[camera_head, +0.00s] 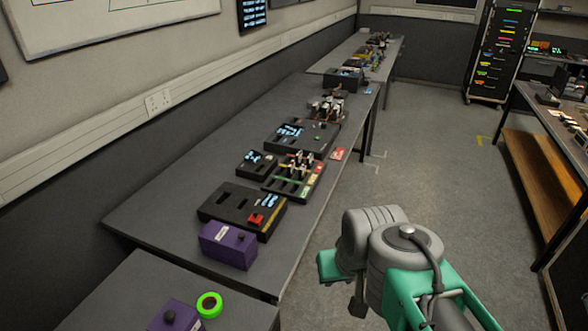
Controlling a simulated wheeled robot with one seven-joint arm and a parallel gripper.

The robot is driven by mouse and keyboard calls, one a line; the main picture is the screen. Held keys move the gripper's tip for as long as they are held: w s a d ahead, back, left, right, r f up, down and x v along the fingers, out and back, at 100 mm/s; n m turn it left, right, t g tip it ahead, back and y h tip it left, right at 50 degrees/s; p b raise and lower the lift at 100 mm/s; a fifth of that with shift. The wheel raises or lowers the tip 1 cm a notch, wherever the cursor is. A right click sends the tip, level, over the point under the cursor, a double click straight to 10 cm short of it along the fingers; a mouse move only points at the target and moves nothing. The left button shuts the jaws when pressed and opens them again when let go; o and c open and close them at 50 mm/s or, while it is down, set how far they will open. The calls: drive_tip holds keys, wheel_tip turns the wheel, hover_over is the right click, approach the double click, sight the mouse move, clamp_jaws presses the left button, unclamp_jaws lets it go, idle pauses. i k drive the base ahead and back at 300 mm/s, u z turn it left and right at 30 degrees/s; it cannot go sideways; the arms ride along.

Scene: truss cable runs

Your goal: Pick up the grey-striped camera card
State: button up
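I cannot pick out a grey-striped camera card at this distance. Several small dark and white upright pieces (300,160) stand in a slotted tray (279,187) on the long grey bench, but their stripes are too small to read. A similar white-and-dark group (326,108) stands farther back. My arm, grey and teal, fills the lower right, over the floor and apart from the bench. A small dark part of what looks like my gripper (357,303) shows below the wrist. Its fingers are mostly hidden, so I cannot tell whether it is open or shut.
A black slotted box with a red block (256,219), a purple box (228,245) and black display units (300,137) line the bench (180,195). A red card (338,153) lies by its edge. A green ring (209,304) is nearest. The aisle floor (420,160) is clear.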

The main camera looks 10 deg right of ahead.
sight(292, 167)
drive_tip(key=u, duration=0.05)
drive_tip(key=k, duration=0.4)
drive_tip(key=z, duration=0.75)
drive_tip(key=i, duration=3)
drive_tip(key=u, duration=4.2)
